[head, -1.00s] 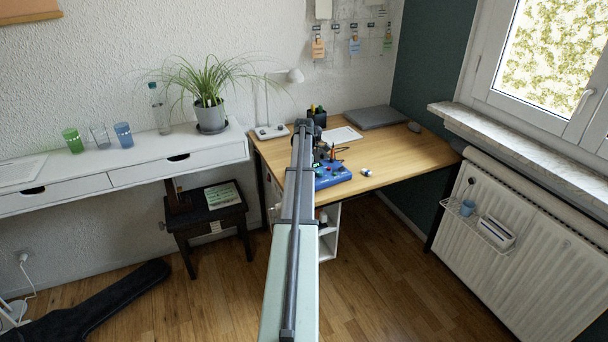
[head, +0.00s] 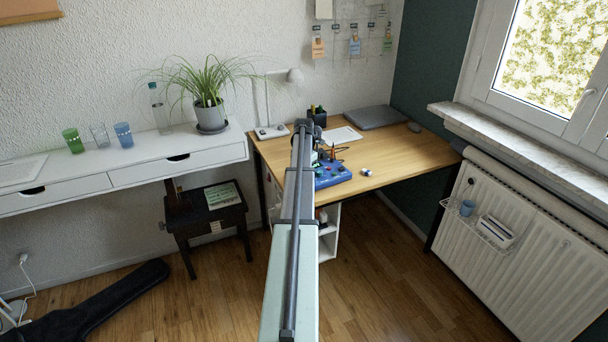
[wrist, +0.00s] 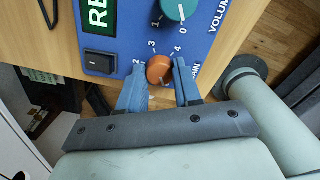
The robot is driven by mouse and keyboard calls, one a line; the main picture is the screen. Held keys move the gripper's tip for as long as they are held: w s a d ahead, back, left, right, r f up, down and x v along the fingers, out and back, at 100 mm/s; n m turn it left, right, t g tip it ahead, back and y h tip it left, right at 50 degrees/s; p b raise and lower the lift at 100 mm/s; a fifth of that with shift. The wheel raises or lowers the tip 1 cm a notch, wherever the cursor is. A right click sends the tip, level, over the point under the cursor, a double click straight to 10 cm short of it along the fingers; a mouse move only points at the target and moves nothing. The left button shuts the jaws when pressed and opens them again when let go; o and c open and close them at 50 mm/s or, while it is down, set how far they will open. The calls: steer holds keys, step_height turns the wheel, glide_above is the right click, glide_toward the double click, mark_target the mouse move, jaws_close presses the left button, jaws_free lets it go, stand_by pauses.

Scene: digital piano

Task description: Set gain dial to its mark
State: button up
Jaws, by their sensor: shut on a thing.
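The blue control box (head: 335,176) stands near the front edge of the wooden desk, partly hidden behind my arm in the head view. In the wrist view the blue panel (wrist: 135,32) shows the orange gain dial (wrist: 159,68), with the numbers 2, 3 and 4 visible around it. Part of its printed label is covered. My gripper (wrist: 158,84) has its two blue fingers shut on the gain dial, one on each side. A pointer mark on the dial is too small to read clearly. The teal volume dial (wrist: 178,8) sits just above, clear of the fingers.
A black rocker switch (wrist: 100,62) and a green display (wrist: 98,14) lie left of the dial. On the desk (head: 400,160) are a white keyboard (head: 341,135), a grey laptop (head: 375,117) and a small object (head: 366,172) right of the box. The desk's right part is mostly clear.

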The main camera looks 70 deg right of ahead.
stand_by(0.4)
steer(key=o, duration=1)
steer(key=shift+o, duration=0.2)
steer(key=shift+r, duration=0.1)
step_height(320, 180, up, 14)
steer(key=shift+f, duration=0.25)
